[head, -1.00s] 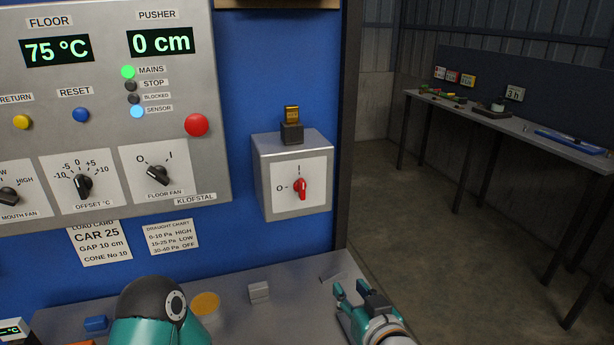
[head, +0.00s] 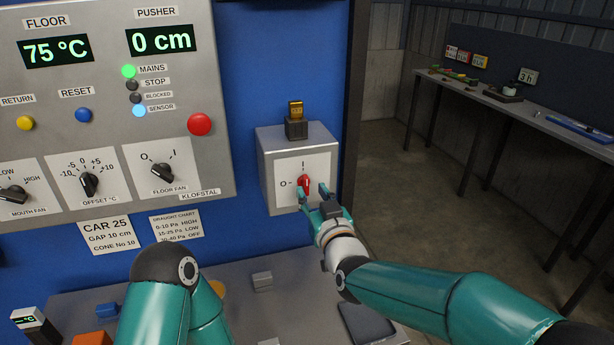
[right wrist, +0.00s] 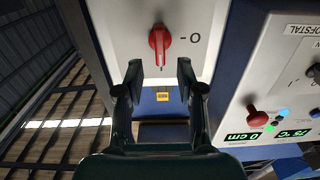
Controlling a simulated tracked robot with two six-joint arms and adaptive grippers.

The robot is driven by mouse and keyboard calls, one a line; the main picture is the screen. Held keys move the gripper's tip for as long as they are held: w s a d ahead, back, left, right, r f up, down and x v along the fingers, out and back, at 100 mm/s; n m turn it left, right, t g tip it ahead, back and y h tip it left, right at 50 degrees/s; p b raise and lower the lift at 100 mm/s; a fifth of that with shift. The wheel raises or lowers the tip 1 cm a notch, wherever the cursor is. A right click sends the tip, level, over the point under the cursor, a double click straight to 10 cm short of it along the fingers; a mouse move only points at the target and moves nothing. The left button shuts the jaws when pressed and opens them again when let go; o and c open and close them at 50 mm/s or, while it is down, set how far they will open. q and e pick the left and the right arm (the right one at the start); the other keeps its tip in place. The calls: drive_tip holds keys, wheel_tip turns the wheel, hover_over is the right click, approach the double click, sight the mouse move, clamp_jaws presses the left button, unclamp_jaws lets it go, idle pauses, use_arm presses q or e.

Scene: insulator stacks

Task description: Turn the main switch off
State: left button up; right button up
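The main switch is a red rotary knob (head: 304,183) on the white plate of a grey box (head: 268,180). The knob stands upright, in line with the I mark; the O mark is at its left. My right gripper (head: 313,195) is open just in front of the knob's lower right. In the right wrist view, which is upside down, the red knob (right wrist: 159,42) sits just beyond and between the open fingertips (right wrist: 160,72), not gripped. The green MAINS lamp (head: 129,71) is lit. My left arm shows at the bottom, but its gripper is out of view.
A padlock-like brass and black piece (head: 296,122) stands on the box. Left is the control panel (head: 215,100) with a red button (head: 200,124) and dials. Below is a grey bench (head: 240,318) with small blocks. Open floor lies to the right.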

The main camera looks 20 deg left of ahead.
sight(306, 184)
drive_tip(key=shift+p+x, duration=0.65)
drive_tip(key=shift+x, duration=1.45)
drive_tip(key=c, duration=0.7)
drive_tip(key=shift+s, duration=0.1)
clamp_jaws()
drive_tip(key=shift+a, duration=0.1)
